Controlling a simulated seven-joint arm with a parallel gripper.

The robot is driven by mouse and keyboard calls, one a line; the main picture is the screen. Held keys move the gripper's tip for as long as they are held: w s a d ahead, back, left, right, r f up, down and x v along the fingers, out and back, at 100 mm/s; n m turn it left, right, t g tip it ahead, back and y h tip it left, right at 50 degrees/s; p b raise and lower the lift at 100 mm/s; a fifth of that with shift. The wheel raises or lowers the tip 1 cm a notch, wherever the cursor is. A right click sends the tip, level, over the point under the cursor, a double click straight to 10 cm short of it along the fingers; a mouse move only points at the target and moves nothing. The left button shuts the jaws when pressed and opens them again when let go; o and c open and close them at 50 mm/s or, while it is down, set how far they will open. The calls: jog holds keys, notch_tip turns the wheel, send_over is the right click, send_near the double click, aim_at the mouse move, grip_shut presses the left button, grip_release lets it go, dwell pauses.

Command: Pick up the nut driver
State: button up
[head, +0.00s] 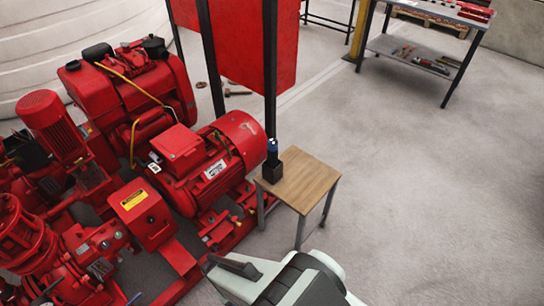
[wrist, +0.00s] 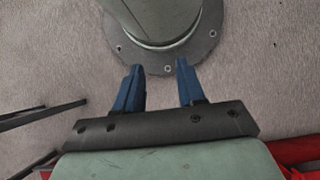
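An upright blue and black object, which looks like the nut driver (head: 272,148), stands at a dark block (head: 271,172). The block sits near the back left edge of a small wooden-topped table (head: 305,183) in the head view. The driver's lower part is hidden, apparently in the block. My gripper (wrist: 159,66) shows in the wrist view with its two blue fingers apart and nothing between them. The wrist view shows no driver, so the gripper is away from it. In the head view my arm shows at the bottom, but the fingers cannot be made out.
A red motor (head: 205,165) and pumpset stand close to the table's left. A dark post and red panel (head: 262,45) rise just behind it. A workbench (head: 425,55) with tools stands at the back right. The floor (head: 430,200) right of the table is clear.

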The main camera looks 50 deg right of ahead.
dwell(0.3)
jog(key=o, duration=0.7)
jog(key=shift+c, duration=0.2)
